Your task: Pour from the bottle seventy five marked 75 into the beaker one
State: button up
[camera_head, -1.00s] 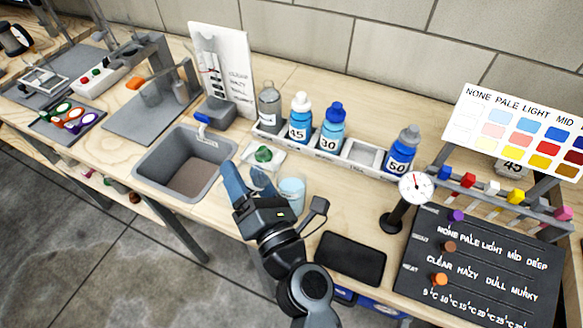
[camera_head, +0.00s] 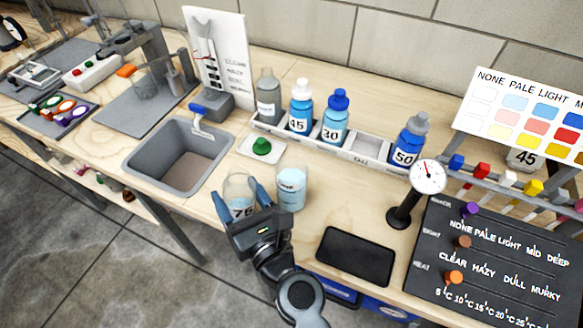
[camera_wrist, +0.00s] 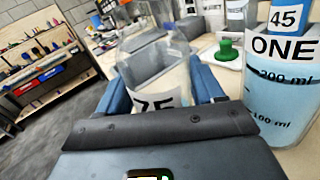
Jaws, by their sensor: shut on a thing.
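The clear bottle marked 75 (camera_head: 240,185) is between the fingers of my gripper (camera_head: 240,200), which is shut on it. It looks roughly upright and uncapped, at the front of the bench. Its label also shows in the wrist view (camera_wrist: 158,100), partly hidden by my gripper. Beaker one (camera_head: 291,190) stands just right of the bottle and holds pale blue liquid. In the wrist view the beaker (camera_wrist: 283,95) reads ONE, with 100 ml and 200 ml marks; the liquid reaches about the upper mark. The bottle's liquid level is unclear.
A green cap (camera_head: 261,146) sits on a white pad behind the bottle. A grey sink (camera_head: 180,155) is to the left. A rack (camera_head: 320,150) with bottles 45, 30 and 50 is behind. A dial gauge (camera_head: 427,177) and black slab (camera_head: 355,257) are to the right.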

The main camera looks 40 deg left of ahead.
aim_at(238, 193)
jog(key=shift+s+a+f+n, duration=0.1)
jog(key=shift+n, duration=0.5)
jog(key=shift+p, duration=0.3)
notch_tip(238, 193, up, 5)
jog(key=p, duration=0.4)
jog(key=shift+p, duration=0.4)
notch_tip(238, 193, down, 4)
jog(key=b, duration=0.4)
jog(key=shift+f, duration=0.1)
jog(key=shift+m+b, duration=0.3)
